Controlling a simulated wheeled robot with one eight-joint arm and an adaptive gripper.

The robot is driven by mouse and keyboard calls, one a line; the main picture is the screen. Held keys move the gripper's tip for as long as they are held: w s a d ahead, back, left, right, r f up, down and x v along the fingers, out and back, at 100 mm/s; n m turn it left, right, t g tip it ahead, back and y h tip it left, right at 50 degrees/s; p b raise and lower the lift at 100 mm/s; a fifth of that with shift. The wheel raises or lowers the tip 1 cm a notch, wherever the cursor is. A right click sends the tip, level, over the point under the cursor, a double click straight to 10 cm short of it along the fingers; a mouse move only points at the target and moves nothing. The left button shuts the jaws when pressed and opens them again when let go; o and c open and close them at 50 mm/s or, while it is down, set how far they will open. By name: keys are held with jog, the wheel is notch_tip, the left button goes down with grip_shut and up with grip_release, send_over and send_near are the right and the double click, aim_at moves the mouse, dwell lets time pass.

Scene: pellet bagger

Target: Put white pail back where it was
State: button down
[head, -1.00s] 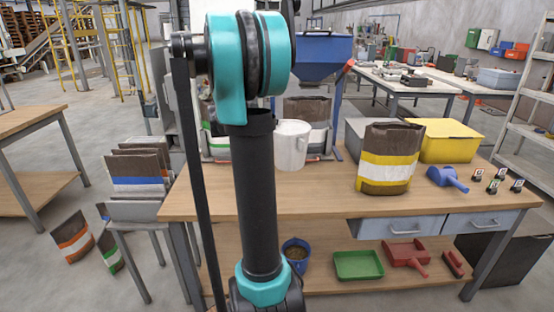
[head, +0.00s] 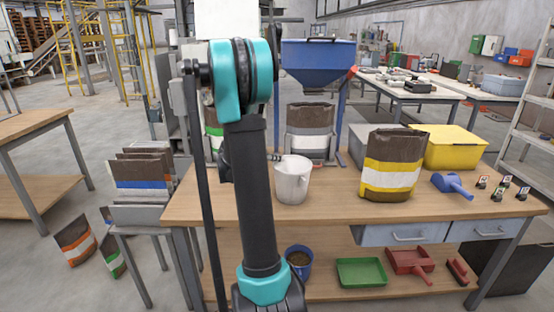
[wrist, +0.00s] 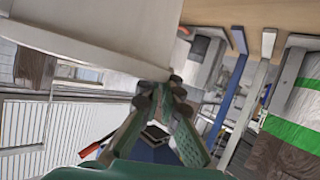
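The white pail (head: 292,182) is over the front-middle of the wooden bench, left of the yellow-striped bag, looking slightly tilted. I cannot tell whether its base touches the bench top. My gripper (head: 278,157) is at the pail's rim on its upper left, mostly hidden behind my arm in the head view. In the wrist view the fingers of my gripper (wrist: 163,88) come close together at the rim, and the pail's pale wall (wrist: 95,30) fills the upper left. The fingers look shut on the rim.
The yellow-striped bag (head: 391,165), yellow bin (head: 456,147) and blue scoop (head: 451,185) stand right on the bench (head: 340,210). Behind the pail, a bag (head: 310,128) stands under the blue hopper (head: 318,62). Bare bench top lies between the pail and the striped bag.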

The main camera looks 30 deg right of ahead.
jog(key=c, duration=2.2)
grip_release()
jog(key=shift+f, duration=0.1)
jog(key=o, duration=0.5)
jog(key=shift+a+r, duration=0.2)
jog(key=shift+r, duration=0.05)
jog(key=v, duration=1.2)
jog(key=s+a+f+n+y, duration=0.4)
jog(key=s+a+f, duration=0.1)
jog(key=s+a, duration=0.2)
jog(key=s+a+f+n+t+y, duration=0.1)
jog(key=s+a+f+n+y, duration=0.3)
jog(key=s+a, duration=0.4)
jog(key=s+a+f+n+y, duration=0.5)
jog(key=s+a+f+n, duration=0.1)
jog(key=a, duration=0.3)
jog(key=shift+s+a+f+t, duration=0.15)
jog(key=shift+s+f+t, duration=0.15)
jog(key=shift+s+f, duration=0.45)
